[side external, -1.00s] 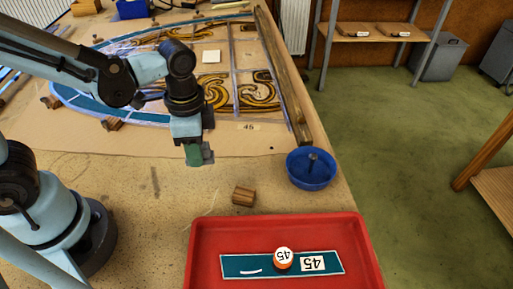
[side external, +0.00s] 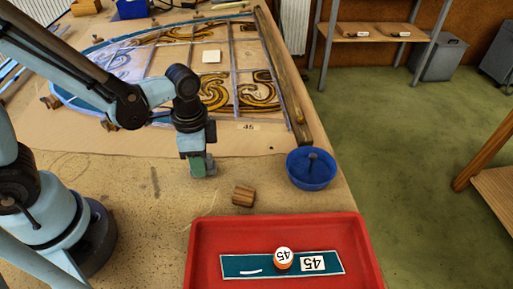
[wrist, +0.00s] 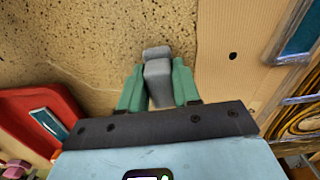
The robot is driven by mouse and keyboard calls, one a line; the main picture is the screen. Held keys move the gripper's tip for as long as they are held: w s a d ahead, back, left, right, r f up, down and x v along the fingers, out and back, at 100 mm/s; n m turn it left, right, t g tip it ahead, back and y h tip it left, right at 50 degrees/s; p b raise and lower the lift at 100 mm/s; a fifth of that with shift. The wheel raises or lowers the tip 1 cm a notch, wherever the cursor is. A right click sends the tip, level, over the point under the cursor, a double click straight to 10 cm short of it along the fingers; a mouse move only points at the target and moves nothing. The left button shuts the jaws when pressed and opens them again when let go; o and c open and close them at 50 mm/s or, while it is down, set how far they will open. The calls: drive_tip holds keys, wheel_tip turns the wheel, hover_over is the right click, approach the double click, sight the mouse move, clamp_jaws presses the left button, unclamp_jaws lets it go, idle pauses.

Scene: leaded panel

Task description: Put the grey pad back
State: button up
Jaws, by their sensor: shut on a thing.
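My gripper (side external: 201,169) is low over the bare tabletop in the side view, left of the blue bowl and behind the wooden block. Its green fingers are shut on the grey pad (wrist: 157,83), which shows between them in the wrist view. Part of the pad is hidden by the fingers in the side view. I cannot tell whether the pad touches the table.
A wooden block (side external: 243,196) and blue bowl (side external: 311,174) stand nearby. The leaded panel (side external: 222,75) lies behind.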

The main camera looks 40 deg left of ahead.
drive_tip(key=shift+f, duration=0.15)
drive_tip(key=o, duration=0.9)
drive_tip(key=shift+o, duration=0.2)
wheel_tip(320, 180, up, 12)
drive_tip(key=w+a+r+n+t, duration=0.1)
drive_tip(key=a+n+t, duration=0.5)
drive_tip(key=n, duration=0.3)
drive_tip(key=shift+t, duration=0.7)
